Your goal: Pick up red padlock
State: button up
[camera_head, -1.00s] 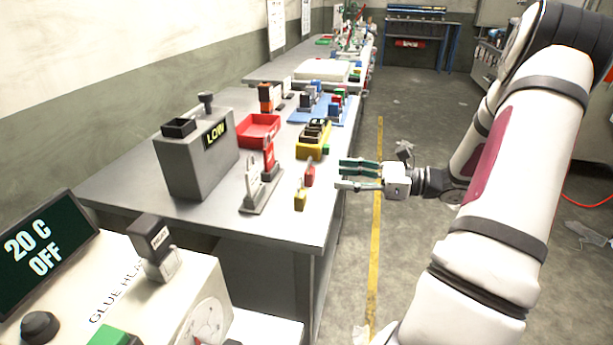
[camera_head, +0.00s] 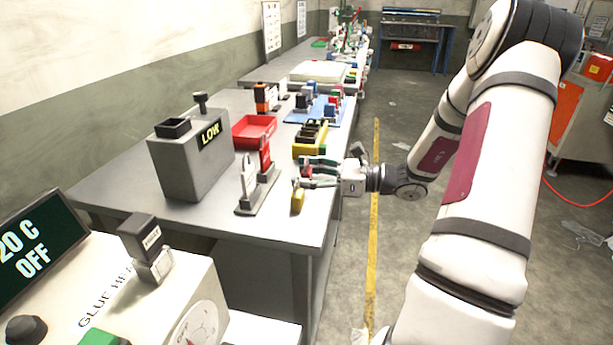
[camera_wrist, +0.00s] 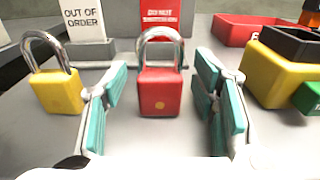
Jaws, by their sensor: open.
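The red padlock (camera_wrist: 160,92) stands upright on the grey table (camera_wrist: 185,138), its silver shackle up, in the middle of the wrist view. My gripper (camera_wrist: 158,110) is open, with one teal-padded finger on each side of the padlock in that view; I cannot tell whether either finger touches it. In the head view my gripper (camera_head: 304,172) is low over the table's right edge, and the red padlock (camera_head: 307,171) is mostly hidden between the fingers. A yellow padlock (camera_wrist: 58,88) stands left of the red one, outside the left finger.
A stand with an "OUT OF ORDER" sign (camera_wrist: 88,22) and a red sign (camera_wrist: 160,14) is behind the padlocks. A yellow bin (camera_wrist: 275,78) is close to the right finger. A red tray (camera_head: 254,130) and a grey "LOW" box (camera_head: 190,160) stand farther left.

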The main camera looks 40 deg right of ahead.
grip_shut()
